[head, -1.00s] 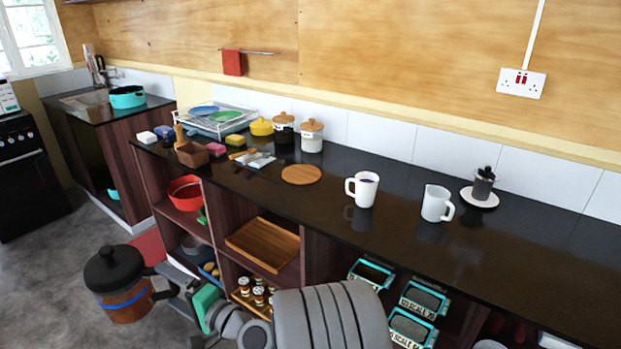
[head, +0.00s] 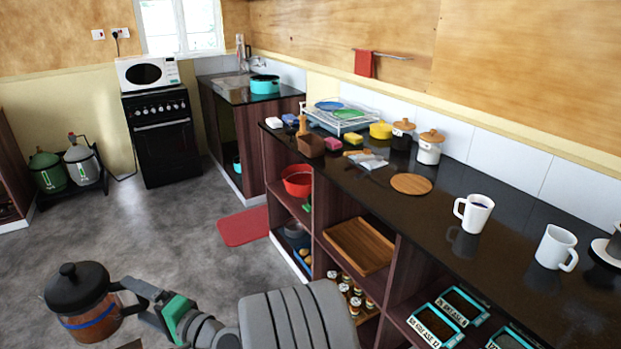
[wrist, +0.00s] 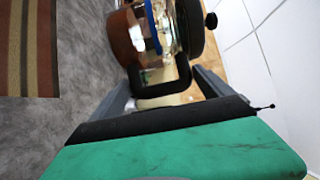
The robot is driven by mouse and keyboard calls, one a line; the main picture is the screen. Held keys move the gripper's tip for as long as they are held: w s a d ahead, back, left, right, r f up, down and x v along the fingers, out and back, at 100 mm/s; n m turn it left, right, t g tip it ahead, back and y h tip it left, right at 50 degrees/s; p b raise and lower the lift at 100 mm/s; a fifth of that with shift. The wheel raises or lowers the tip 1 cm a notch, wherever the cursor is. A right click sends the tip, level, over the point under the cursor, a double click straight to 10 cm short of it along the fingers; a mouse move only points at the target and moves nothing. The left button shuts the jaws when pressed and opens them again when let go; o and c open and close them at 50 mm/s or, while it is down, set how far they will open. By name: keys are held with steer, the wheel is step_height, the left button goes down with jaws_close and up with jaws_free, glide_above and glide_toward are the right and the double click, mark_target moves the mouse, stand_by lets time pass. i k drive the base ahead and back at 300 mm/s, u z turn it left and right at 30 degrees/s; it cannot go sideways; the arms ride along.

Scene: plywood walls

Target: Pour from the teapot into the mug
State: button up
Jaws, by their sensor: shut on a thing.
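The teapot (head: 88,312) has a black lid with a knob, a brown translucent body and a blue band. It is upright in the air at the lower left of the head view, above the floor. My gripper (head: 138,297) is shut on its black handle. In the wrist view the teapot (wrist: 135,38) shows sideways, with its handle between the fingers of my gripper (wrist: 165,88). A white mug (head: 476,215) with something dark inside stands on the black counter, far right of the teapot. A second white mug or jug (head: 556,247) stands right of it.
The black counter (head: 400,213) runs along the right, with a round wooden board (head: 411,184), lidded canisters (head: 430,148) and a dish rack (head: 345,117). Open shelves below hold a wooden tray (head: 358,245).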

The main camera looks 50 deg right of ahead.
mark_target(471, 213)
steer(key=i, duration=0.7)
steer(key=z, duration=1.8)
